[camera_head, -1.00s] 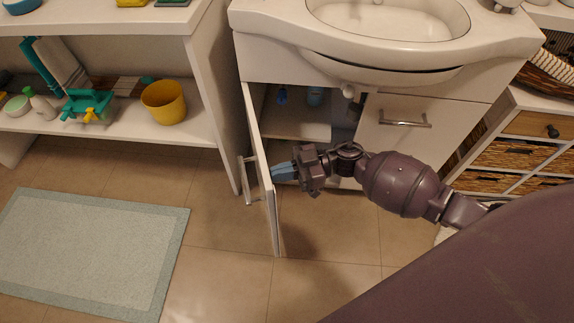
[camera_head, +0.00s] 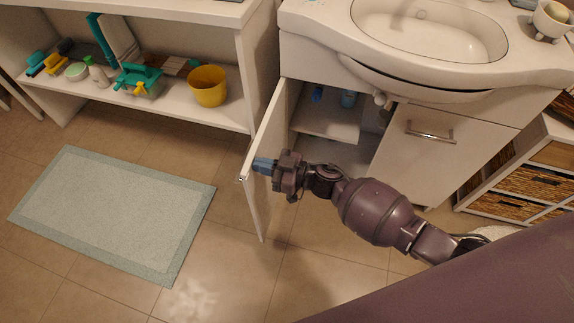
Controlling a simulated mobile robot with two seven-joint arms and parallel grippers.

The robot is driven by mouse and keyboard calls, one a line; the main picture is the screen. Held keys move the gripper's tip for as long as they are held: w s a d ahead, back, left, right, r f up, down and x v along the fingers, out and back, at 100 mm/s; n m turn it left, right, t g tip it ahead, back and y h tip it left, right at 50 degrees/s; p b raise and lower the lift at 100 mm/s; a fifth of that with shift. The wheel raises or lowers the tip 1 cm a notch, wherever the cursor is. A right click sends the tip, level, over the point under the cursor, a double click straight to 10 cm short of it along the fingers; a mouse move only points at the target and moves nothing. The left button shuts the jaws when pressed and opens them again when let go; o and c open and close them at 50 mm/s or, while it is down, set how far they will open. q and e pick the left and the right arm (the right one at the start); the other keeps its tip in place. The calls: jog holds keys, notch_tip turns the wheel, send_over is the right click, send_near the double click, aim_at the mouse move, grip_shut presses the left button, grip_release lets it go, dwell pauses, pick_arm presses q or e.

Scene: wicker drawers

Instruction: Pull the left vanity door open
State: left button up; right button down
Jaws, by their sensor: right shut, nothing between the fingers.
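The left vanity door (camera_head: 266,150) stands swung wide open from its hinge side on the left, seen nearly edge-on. The cabinet interior (camera_head: 328,122) with its shelf shows behind it. My right gripper (camera_head: 262,165) is shut and empty, with its blue fingertips at the inner face of the door, near its free edge. They look to be touching it, but I cannot be sure. The door's handle (camera_head: 242,178) barely shows at the outer side. The right vanity door (camera_head: 425,150) with its metal handle is closed. My left gripper is not in view.
An open shelf unit (camera_head: 150,85) with a yellow bucket (camera_head: 208,86) and cleaning things stands left of the vanity. A bath mat (camera_head: 112,212) lies on the tiles. Wicker drawers (camera_head: 527,184) stand at the right.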

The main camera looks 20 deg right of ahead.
jog(key=a, duration=0.1)
jog(key=w+a+m+t+h, duration=0.1)
jog(key=w+a+t, duration=0.1)
jog(key=shift+a+m, duration=0.3)
jog(key=shift+w+a+f+m+t+h, duration=0.1)
jog(key=shift+w+a+m+t+h, duration=0.2)
jog(key=shift+w+a+t+h, duration=0.25)
jog(key=shift+a, duration=0.15)
jog(key=p, duration=0.3)
send_near(246, 163)
jog(key=f, duration=0.1)
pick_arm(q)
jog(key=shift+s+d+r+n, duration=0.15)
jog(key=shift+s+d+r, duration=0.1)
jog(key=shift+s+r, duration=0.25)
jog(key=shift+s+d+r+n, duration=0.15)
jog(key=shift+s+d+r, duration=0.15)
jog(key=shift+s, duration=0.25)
pick_arm(e)
jog(key=shift+s+d+f, duration=0.15)
jog(key=shift+d, duration=0.25)
jog(key=shift+s+d+f, duration=0.1)
jog(key=shift+d+f, duration=0.05)
jog(key=shift+d, duration=0.2)
